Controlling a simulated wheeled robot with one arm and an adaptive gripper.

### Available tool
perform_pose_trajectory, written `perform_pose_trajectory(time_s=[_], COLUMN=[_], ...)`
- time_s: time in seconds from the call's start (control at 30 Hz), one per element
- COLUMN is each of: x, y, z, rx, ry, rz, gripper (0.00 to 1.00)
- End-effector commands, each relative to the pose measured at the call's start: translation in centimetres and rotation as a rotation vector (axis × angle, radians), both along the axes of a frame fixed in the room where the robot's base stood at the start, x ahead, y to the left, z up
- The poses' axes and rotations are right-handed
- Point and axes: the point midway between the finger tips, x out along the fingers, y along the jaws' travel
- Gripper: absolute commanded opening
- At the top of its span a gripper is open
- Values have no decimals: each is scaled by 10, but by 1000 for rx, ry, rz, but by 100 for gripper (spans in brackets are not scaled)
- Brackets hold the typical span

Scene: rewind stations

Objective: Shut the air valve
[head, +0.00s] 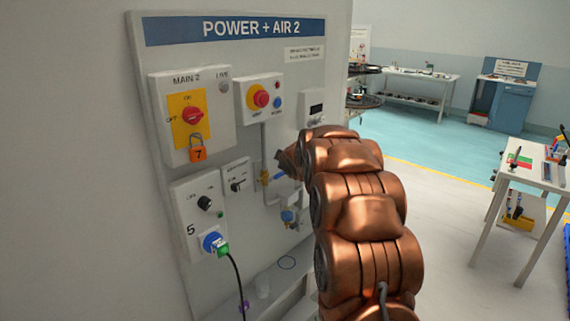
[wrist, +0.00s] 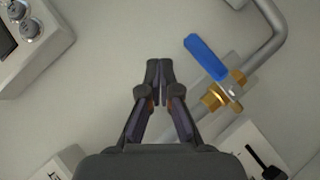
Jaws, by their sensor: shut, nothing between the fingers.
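The air valve has a brass body (wrist: 215,98) and a blue lever handle (wrist: 206,57) on a grey pipe, right of centre in the wrist view. The lever lies at a steep angle to the pipe stretch beside it and looks roughly crosswise. My gripper (wrist: 159,68) is shut and empty. Its fingertips are left of the blue lever in the wrist view, apart from it. In the head view my gripper (head: 284,161) is just above the valve, partly hidden by my wrist.
A white table (head: 535,165) stands at right. Open floor lies between.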

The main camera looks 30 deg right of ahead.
Motion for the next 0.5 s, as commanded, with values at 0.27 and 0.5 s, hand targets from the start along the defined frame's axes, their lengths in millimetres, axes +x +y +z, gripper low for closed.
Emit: perform_pose_trajectory(time_s=[0.27,0.5], x=[-12,-35], y=[-2,-9], z=[32,56], rx=[0,0], ry=[-5,-6], rz=[1,3], gripper=[0,0])
